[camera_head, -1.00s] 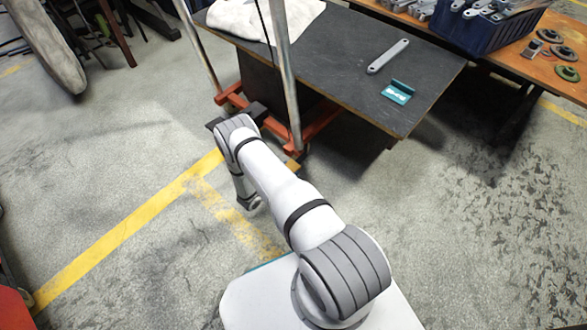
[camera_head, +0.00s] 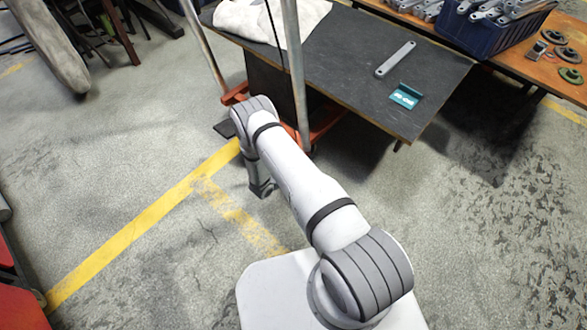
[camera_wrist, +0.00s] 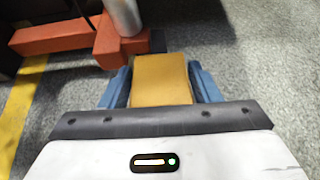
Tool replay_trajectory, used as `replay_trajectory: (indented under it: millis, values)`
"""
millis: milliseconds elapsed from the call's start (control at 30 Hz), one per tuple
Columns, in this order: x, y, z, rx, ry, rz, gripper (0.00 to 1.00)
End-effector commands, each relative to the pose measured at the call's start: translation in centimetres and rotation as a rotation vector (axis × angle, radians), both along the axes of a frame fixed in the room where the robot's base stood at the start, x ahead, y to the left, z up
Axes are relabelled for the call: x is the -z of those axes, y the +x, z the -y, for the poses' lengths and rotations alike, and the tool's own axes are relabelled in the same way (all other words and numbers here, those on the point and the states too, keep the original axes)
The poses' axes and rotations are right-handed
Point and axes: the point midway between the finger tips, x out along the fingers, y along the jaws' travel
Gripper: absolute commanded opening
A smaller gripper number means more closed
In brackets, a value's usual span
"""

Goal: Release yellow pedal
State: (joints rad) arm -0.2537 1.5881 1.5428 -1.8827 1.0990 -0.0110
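The yellow pedal (camera_wrist: 161,80) shows in the wrist view as a flat block, directly in front of my wrist. My gripper (camera_wrist: 162,84) has one blue finger along each side of it. The fingers lie close against both edges and I see no floor between them and the pedal, so the gripper looks shut on it. In the head view my arm comes down beside the orange-legged frame (camera_head: 325,123). Whether the pedal is pressed down or raised I cannot tell.
A dark table (camera_head: 345,65) stands behind the frame, with a grey bar (camera_head: 395,59), a teal bracket (camera_head: 405,95) and a white cloth (camera_head: 268,20). A blue bin (camera_head: 497,32) is on the orange table at the right. The floor (camera_head: 130,150) is clear at left.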

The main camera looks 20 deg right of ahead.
Motion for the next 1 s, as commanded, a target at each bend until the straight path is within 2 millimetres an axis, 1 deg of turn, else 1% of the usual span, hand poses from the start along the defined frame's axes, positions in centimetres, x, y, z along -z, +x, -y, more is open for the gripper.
replay_trajectory:
  millis: [33,200,467,567,800,900,1000]
  values:
    - [0.0,0.0,-0.1,-0.003,0.000,0.000,0.60]
    - [0.0,0.0,-0.4,-0.008,0.001,-0.001,0.73]
    - [-0.2,-0.1,-0.8,-0.010,0.001,-0.001,0.73]
    - [-0.8,-0.7,-1.6,-0.013,0.000,-0.002,0.73]
    - [-2.7,-2.8,-4.7,-0.013,0.000,-0.002,0.73]
    - [-3.2,-3.4,-5.6,-0.012,0.000,-0.001,0.73]
    - [-3.5,-3.8,-6.2,-0.012,0.000,-0.001,0.73]
